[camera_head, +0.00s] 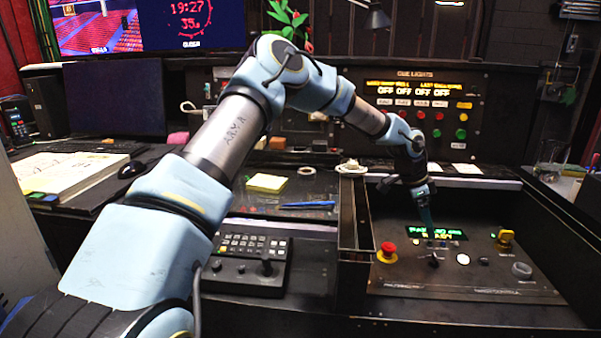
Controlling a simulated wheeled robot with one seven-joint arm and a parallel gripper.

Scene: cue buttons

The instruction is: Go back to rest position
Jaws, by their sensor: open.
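My arm reaches from the lower left across the desk and bends down at the right. My gripper (426,214) is above the back of the control panel (470,276), close to its small green-lit display (437,232). The fingers are small and dark here, and any gap to the panel is too small to judge. I see nothing held in it.
A dark upright divider (354,230) stands left of the panel. A keypad with a joystick (247,262) lies beneath my arm. The cue lights board (416,105) rises behind. A glass (550,160) stands at the right. An open book (70,175) and mouse (132,169) lie at the left.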

